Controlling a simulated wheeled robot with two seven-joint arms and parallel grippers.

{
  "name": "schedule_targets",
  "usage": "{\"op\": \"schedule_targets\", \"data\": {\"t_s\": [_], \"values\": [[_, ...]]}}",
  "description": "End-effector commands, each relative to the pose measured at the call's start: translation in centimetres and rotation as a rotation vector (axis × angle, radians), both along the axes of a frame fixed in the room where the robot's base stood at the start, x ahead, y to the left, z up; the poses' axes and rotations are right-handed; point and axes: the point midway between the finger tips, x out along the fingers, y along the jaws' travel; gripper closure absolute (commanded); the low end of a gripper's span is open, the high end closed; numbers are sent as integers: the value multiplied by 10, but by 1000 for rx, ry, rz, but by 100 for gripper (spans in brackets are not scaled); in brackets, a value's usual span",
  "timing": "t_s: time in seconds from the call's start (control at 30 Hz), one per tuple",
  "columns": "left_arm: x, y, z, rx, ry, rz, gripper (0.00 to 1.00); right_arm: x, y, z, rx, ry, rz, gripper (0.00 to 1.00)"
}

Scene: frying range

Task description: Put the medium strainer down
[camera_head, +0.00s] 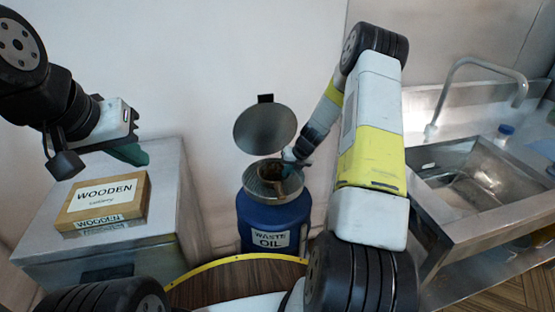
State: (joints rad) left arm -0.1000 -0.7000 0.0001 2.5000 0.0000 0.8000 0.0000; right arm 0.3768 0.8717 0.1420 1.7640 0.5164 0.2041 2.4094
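A round metal mesh piece (259,188), which looks like the strainer, lies over the top of the blue waste oil drum (262,222). A small brownish vessel-like shape (268,172) shows inside its ring; I cannot tell whether it is part of the strainer. My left gripper (98,160) is open and empty, above the wooden box at the left.
A round grey lid (265,130) stands up behind the drum. The wooden cutlery box (107,201) sits on a metal cabinet (165,215) at the left. A metal sink (480,180) with a tap (475,65) is at the right. My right arm spans between drum and sink.

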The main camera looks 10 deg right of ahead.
Motion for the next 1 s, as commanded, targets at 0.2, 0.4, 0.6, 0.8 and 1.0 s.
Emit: {"op": "schedule_targets", "data": {"t_s": [0.2,0.4,0.6,0.8,1.0], "values": [[0,0,0,0,0,0,100,0,0,0,0,0,0,85],[0,0,0,0,0,0,100,0,0,0,0,0,0,74],[0,0,0,0,0,0,100,0,0,2,0,0,1,74],[0,0,0,0,0,0,100,-9,-7,25,-1,-2,0,74],[0,0,0,0,0,0,100,-25,-17,65,-2,-4,-1,74]]}}
